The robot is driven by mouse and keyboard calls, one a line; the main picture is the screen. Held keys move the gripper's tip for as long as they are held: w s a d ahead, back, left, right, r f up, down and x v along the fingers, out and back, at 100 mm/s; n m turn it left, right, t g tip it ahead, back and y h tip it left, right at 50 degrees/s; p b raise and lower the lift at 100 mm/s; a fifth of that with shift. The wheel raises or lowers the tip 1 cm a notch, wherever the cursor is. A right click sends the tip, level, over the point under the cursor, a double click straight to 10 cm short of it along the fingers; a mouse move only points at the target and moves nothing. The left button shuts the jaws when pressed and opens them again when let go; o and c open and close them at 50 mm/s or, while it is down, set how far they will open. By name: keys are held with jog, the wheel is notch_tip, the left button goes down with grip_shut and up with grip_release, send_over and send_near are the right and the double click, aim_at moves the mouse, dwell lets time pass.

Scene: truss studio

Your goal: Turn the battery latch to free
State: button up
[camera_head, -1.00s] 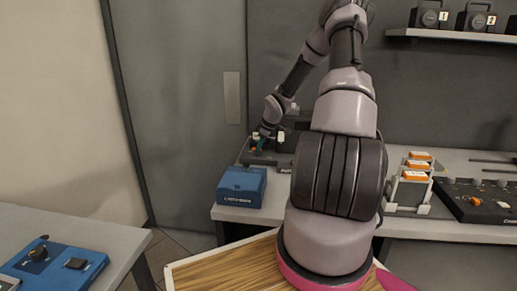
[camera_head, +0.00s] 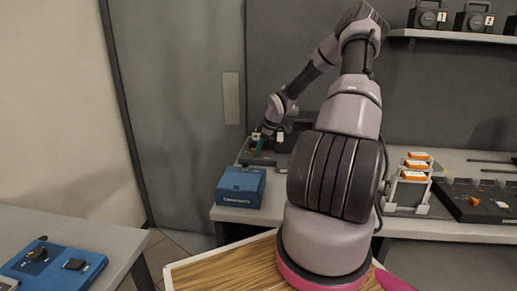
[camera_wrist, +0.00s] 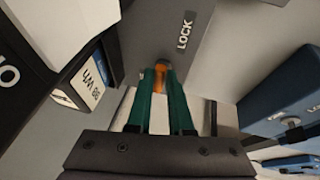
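In the wrist view the battery latch (camera_wrist: 161,79) shows as a small orange piece on a grey plate (camera_wrist: 215,55) marked LOCK. My gripper (camera_wrist: 161,72) has its two green fingers on either side of the orange piece, and they look shut on it. The latch's lower part is hidden between the fingers. In the head view my gripper (camera_head: 259,143) is small, over the dark equipment at the left end of the back bench. The latch cannot be made out there.
A blue box (camera_head: 241,187) stands at the bench's front left corner, near my gripper; its blue side shows in the wrist view (camera_wrist: 280,105). A rack with orange-topped blocks (camera_head: 410,189) and a dark control panel (camera_head: 478,203) stand to the right. A labelled case (camera_wrist: 88,88) is close on the left.

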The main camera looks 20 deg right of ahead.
jog(key=o, duration=0.3)
jog(key=shift+d+f, duration=0.1)
jog(key=shift+o, duration=0.2)
jog(key=v, duration=1.1)
